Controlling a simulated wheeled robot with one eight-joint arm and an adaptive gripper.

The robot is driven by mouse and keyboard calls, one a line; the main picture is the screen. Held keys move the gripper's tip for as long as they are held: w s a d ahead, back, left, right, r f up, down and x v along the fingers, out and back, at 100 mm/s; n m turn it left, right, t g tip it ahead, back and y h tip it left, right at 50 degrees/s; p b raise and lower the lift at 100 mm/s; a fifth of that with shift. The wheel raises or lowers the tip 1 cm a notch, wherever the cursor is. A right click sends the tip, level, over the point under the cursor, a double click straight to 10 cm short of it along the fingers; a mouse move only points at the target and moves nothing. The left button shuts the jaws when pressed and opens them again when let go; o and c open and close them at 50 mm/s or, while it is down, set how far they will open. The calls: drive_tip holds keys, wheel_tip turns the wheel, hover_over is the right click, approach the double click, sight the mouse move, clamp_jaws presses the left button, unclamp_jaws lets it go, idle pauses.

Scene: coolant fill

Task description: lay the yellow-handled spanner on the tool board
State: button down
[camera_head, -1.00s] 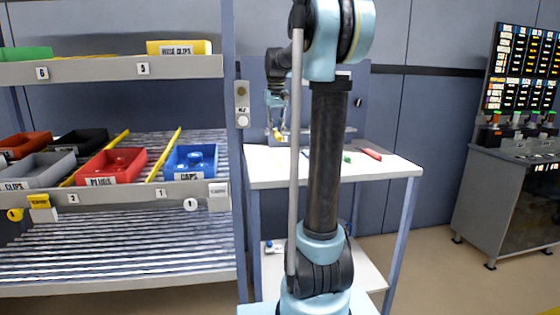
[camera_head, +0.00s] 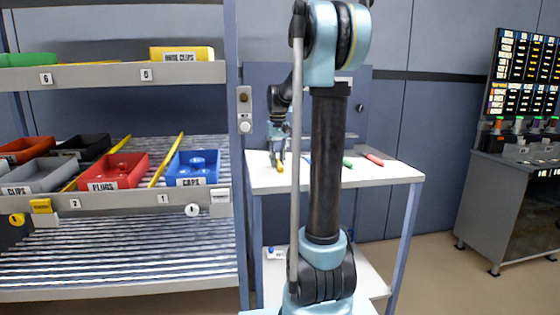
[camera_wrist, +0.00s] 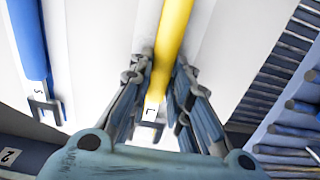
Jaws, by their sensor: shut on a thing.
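The yellow-handled spanner (camera_wrist: 172,35) runs between my fingers in the wrist view; its metal end, marked L, shows below the fingertips. My gripper (camera_wrist: 160,75) is shut on it. In the head view my gripper (camera_head: 279,158) is low over the left part of the white worktop (camera_head: 390,174), with a bit of yellow at its tips. I cannot tell whether the spanner touches the surface. A blue-handled spanner (camera_wrist: 32,45), marked S, lies to the left in the wrist view. I cannot clearly make out the tool board; my arm hides part of the worktop.
A green-handled tool (camera_head: 348,163) and a red-handled tool (camera_head: 373,159) lie farther right on the worktop. A roller rack with a red bin (camera_head: 113,170) and a blue bin (camera_head: 192,166) stands to the left, close beside the worktop. A grey cabinet (camera_head: 510,205) stands far right.

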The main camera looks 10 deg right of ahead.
sight(278, 160)
drive_tip(key=c, duration=1.5)
unclamp_jaws()
wheel_tip(278, 160, up, 12)
drive_tip(key=shift+r, duration=0.1)
